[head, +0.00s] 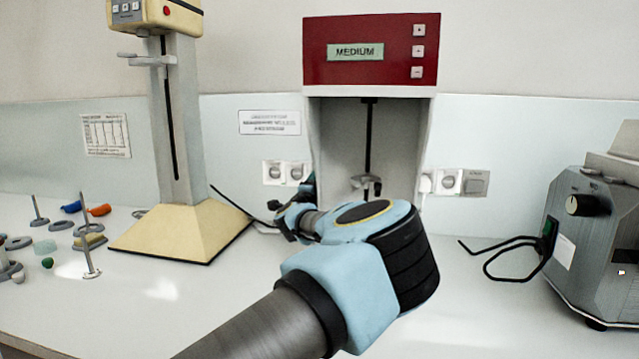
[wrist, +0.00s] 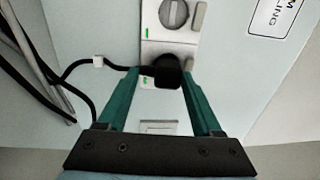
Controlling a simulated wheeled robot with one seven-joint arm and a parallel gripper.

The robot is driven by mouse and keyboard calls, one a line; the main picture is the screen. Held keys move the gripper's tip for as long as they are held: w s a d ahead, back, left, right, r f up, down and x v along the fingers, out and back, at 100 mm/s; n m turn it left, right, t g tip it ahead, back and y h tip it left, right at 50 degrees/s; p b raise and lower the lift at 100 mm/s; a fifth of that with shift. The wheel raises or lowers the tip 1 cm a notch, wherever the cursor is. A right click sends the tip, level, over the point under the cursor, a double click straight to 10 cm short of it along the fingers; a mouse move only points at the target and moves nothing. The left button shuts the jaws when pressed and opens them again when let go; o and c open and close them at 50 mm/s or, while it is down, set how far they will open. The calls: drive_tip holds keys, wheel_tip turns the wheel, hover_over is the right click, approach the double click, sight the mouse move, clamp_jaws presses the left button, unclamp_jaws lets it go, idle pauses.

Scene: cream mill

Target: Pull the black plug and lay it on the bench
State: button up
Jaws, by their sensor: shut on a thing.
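The black plug (wrist: 166,72) sits at the lower socket of a white wall outlet strip (wrist: 170,45) in the wrist view. I cannot tell whether it is fully seated. My gripper (wrist: 165,78) is shut on it, with one green finger on each side. Its black cord (wrist: 118,67) runs off to the left. In the head view my arm hides the plug, and the gripper's end is beside the left wall sockets (head: 285,172). The white bench (head: 165,300) runs along the wall below.
A beige-based stand (head: 185,232) is left of my arm, with weights and rods (head: 90,262) farther left. A red-topped machine (head: 370,50) stands behind my arm. A grey device (head: 590,240) is at right, with a black cord (head: 500,250) beside it.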

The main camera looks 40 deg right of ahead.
drive_tip(key=shift+s+d+r+h, duration=0.15)
drive_tip(key=shift+d+r, duration=0.1)
drive_tip(key=shift+r, duration=0.3)
drive_tip(key=shift+w+d+r+h, duration=0.15)
drive_tip(key=shift+d+r, duration=0.1)
drive_tip(key=shift+r, duration=0.25)
clamp_jaws()
drive_tip(key=shift+s, duration=0.1)
drive_tip(key=shift+s+a+f+b, duration=0.15)
drive_tip(key=shift+s+a+f, duration=0.1)
drive_tip(key=shift+a+f, duration=0.3)
drive_tip(key=shift+s+a+f+b, duration=0.15)
drive_tip(key=shift+s+a+f, duration=0.2)
drive_tip(key=shift+a, duration=0.4)
drive_tip(key=shift+s+a+f+b, duration=0.15)
drive_tip(key=shift+s+a+f, duration=0.05)
drive_tip(key=shift+a+f, duration=0.4)
drive_tip(key=shift+s+a+r, duration=0.1)
drive_tip(key=shift+a, duration=0.05)
drive_tip(key=shift+r+v, duration=0.15)
drive_tip(key=shift+v, duration=1)
drive_tip(key=shift+r+v, duration=0.15)
drive_tip(key=shift+v, duration=1.05)
